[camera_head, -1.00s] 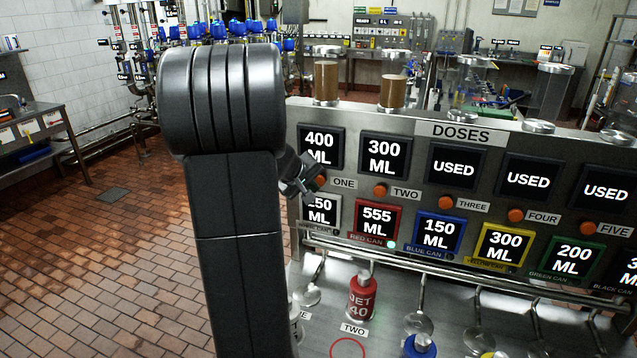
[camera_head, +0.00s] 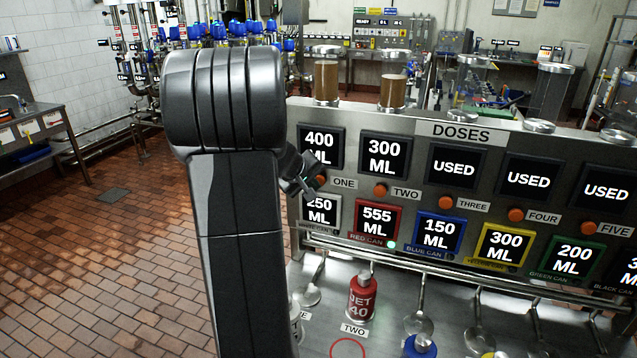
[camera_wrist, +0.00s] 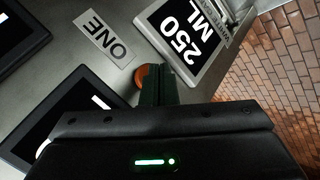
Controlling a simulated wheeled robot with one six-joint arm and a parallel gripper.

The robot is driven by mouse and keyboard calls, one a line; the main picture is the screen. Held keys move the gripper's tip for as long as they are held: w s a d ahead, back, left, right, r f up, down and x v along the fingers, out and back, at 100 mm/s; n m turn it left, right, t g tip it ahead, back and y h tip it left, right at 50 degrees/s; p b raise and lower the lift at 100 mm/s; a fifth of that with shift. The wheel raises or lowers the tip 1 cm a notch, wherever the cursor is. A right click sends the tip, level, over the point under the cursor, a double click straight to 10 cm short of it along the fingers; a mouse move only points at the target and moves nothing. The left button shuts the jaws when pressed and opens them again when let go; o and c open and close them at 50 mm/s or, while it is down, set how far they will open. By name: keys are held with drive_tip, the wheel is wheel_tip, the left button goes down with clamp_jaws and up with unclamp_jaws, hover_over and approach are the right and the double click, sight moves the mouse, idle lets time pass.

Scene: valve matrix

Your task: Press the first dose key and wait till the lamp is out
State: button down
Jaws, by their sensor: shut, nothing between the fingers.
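The first dose key, an orange round button (camera_head: 321,179) beside the ONE label (camera_head: 344,184), sits under the 400 ML display (camera_head: 321,140). My gripper (camera_head: 312,186) is shut and empty, close to this key. In the wrist view the closed fingers (camera_wrist: 158,84) overlap one side of the orange key (camera_wrist: 142,76); whether they touch it or press it in I cannot tell. A small green lamp (camera_head: 391,245) is lit at the RED CAN display (camera_head: 377,221), which reads 555 ML. The white can display (camera_head: 320,210) reads 250 ML; no lit lamp shows there.
Displays three to five read USED. A rail (camera_head: 440,267) runs along the panel's lower edge. A red can (camera_head: 362,298) stands below at TWO, with ladle-like rods beside it. My own arm covers the panel's left end. Brick floor (camera_head: 110,260) at left is open.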

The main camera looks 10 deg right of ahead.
drive_tip(key=shift+w+d, duration=0.25)
drive_tip(key=shift+w, duration=0.1)
idle(0.6)
drive_tip(key=shift+s+a+b, duration=0.5)
drive_tip(key=shift+s+b, duration=0.1)
drive_tip(key=shift+s, duration=0.15)
drive_tip(key=s+a+b, duration=0.1)
drive_tip(key=s, duration=0.1)
drive_tip(key=s+a+b, duration=0.1)
drive_tip(key=s, duration=0.1)
drive_tip(key=shift+a+b, duration=0.3)
drive_tip(key=shift+a, duration=0.1)
idle(0.6)
